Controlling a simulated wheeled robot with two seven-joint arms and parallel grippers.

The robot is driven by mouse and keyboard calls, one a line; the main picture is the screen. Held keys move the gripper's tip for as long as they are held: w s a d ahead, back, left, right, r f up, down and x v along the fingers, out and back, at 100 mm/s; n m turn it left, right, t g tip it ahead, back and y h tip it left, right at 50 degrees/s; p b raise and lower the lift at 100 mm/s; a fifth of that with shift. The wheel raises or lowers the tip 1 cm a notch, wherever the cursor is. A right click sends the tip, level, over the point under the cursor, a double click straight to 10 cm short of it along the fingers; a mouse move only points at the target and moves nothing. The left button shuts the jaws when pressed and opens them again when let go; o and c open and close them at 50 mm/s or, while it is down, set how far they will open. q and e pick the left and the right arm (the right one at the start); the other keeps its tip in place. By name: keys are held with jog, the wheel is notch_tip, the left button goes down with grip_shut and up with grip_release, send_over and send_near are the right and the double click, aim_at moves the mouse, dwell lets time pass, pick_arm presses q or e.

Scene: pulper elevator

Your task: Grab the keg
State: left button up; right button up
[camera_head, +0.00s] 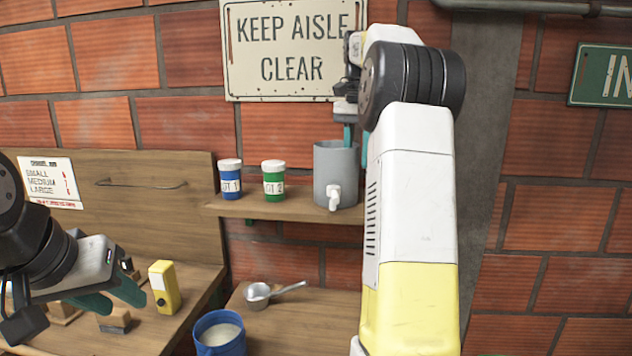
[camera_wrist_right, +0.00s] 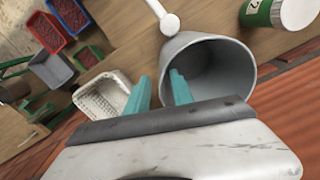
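The keg is a grey, open-topped cylinder (camera_head: 330,172) with a white tap low on its front, upright on the wooden wall shelf. The right wrist view looks down into the keg (camera_wrist_right: 212,70). My right gripper (camera_head: 356,143) points down at the keg's right rim. In the right wrist view its teal fingers (camera_wrist_right: 160,92) straddle the rim, one inside the keg and one outside, with a gap between them. Whether either finger touches the wall is unclear. My left gripper (camera_head: 112,298) is open and empty at the lower left, away from the keg.
Blue-labelled (camera_head: 230,180) and green-labelled (camera_head: 274,181) jars stand left of the keg on the shelf (camera_head: 285,208). Below are a metal scoop (camera_head: 258,295), a blue bucket (camera_head: 220,335) and a yellow box (camera_head: 165,287). A white basket (camera_wrist_right: 103,96) shows beside the outer finger.

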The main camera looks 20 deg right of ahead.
notch_tip(320, 180, down, 5)
jog(key=shift+w, duration=0.1)
grip_shut()
dwell(1.5)
